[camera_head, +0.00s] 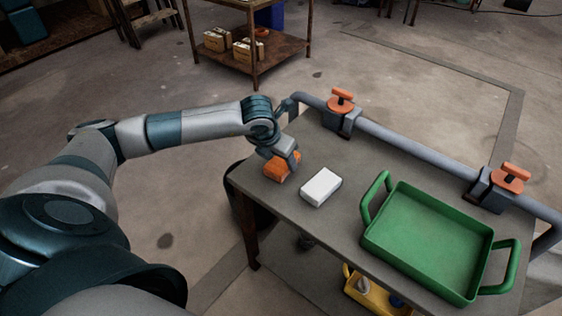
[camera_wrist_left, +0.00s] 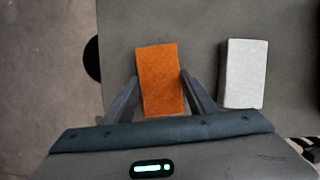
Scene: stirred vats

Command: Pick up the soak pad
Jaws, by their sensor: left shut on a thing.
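The orange block (camera_head: 277,169), which looks like the soak pad, is at the left end of the grey table. My left gripper (camera_head: 290,161) reaches down over it. In the left wrist view the orange pad (camera_wrist_left: 160,78) sits between the two fingers of my left gripper (camera_wrist_left: 160,97), which is shut on it. Whether the pad touches the tabletop or is slightly above it, I cannot tell. A white block (camera_head: 321,186) lies just right of the pad, apart from it; it also shows in the left wrist view (camera_wrist_left: 244,74). My right gripper is not in view.
A green tray (camera_head: 372,240) with raised handles stands on the table (camera_head: 335,218) to the right. A grey pipe (camera_head: 405,147) with orange-handled valves (camera_head: 341,98) runs along the far edge. A yellow container (camera_head: 370,294) is below the table. A cart (camera_head: 278,52) with boxes stands behind.

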